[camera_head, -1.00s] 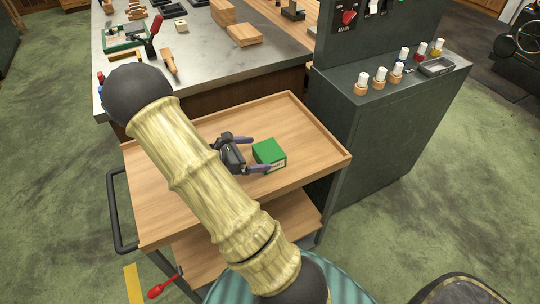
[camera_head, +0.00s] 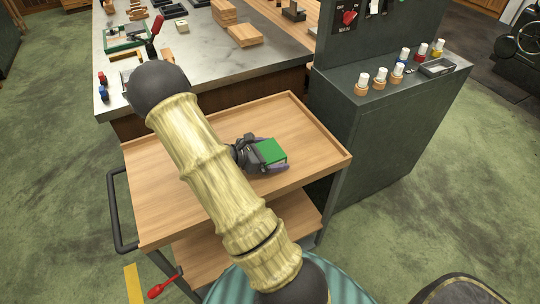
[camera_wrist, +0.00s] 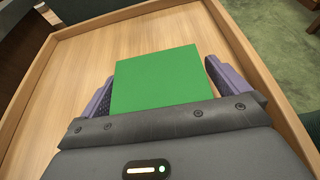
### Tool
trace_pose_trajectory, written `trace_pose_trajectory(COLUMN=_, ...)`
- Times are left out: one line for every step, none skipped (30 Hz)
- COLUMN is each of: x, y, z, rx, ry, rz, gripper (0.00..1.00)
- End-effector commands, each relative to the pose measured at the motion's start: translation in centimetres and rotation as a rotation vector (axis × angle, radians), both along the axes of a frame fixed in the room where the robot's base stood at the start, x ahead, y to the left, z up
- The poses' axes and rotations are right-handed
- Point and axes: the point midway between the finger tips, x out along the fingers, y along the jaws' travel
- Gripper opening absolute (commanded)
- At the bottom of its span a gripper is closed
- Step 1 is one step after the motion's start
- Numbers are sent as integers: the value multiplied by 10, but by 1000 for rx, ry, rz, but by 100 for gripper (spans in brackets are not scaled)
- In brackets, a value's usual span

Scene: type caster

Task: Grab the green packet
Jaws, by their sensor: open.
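The green packet (camera_head: 271,152) is a small box with a green top on the upper shelf of the wooden cart. My gripper (camera_head: 263,154) is at the packet, with its fingers on either side of it. In the wrist view the packet (camera_wrist: 157,78) fills the space in front of the palm. One purple-grey finger shows to its left and one to its right (camera_wrist: 160,85). The jaws are open around the packet. Whether either finger touches it cannot be told.
The wooden cart (camera_head: 313,138) has a raised rim around its top. A dark green cabinet (camera_head: 395,130) with several small bottles stands to the right. A metal-topped workbench (camera_head: 190,58) with tools and wood blocks is behind. The cart top around the packet is clear.

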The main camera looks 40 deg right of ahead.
Motion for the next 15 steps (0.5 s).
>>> trace_pose_trajectory(x=0, y=0, z=0, rx=0, ry=0, rz=0, gripper=100)
trace_pose_trajectory(x=0, y=0, z=0, rx=0, ry=0, rz=0, gripper=100)
trace_pose_trajectory(x=0, y=0, z=0, rx=0, ry=0, rz=0, gripper=100)
trace_pose_trajectory(x=0, y=1, z=0, rx=0, ry=0, rz=0, gripper=100)
trace_pose_trajectory(x=0, y=1, z=0, rx=0, ry=0, rz=0, gripper=100)
trace_pose_trajectory(x=0, y=1, z=0, rx=0, ry=0, rz=0, gripper=100)
trace_pose_trajectory(x=0, y=1, z=0, rx=0, ry=0, rz=0, gripper=100)
trace_pose_trajectory(x=0, y=1, z=0, rx=0, ry=0, rz=0, gripper=100)
trace_pose_trajectory(x=0, y=1, z=0, rx=0, ry=1, rz=1, gripper=100)
trace_pose_trajectory(x=0, y=1, z=0, rx=0, ry=1, rz=1, gripper=100)
trace_pose_trajectory(x=0, y=1, z=0, rx=0, ry=1, rz=1, gripper=100)
trace_pose_trajectory(x=0, y=1, z=0, rx=0, ry=1, rz=1, gripper=98)
trace_pose_trajectory(x=1, y=1, z=0, rx=0, ry=1, rz=1, gripper=92)
trace_pose_trajectory(x=1, y=1, z=0, rx=0, ry=0, rz=2, gripper=86)
trace_pose_trajectory(x=1, y=1, z=0, rx=0, ry=0, rz=2, gripper=78)
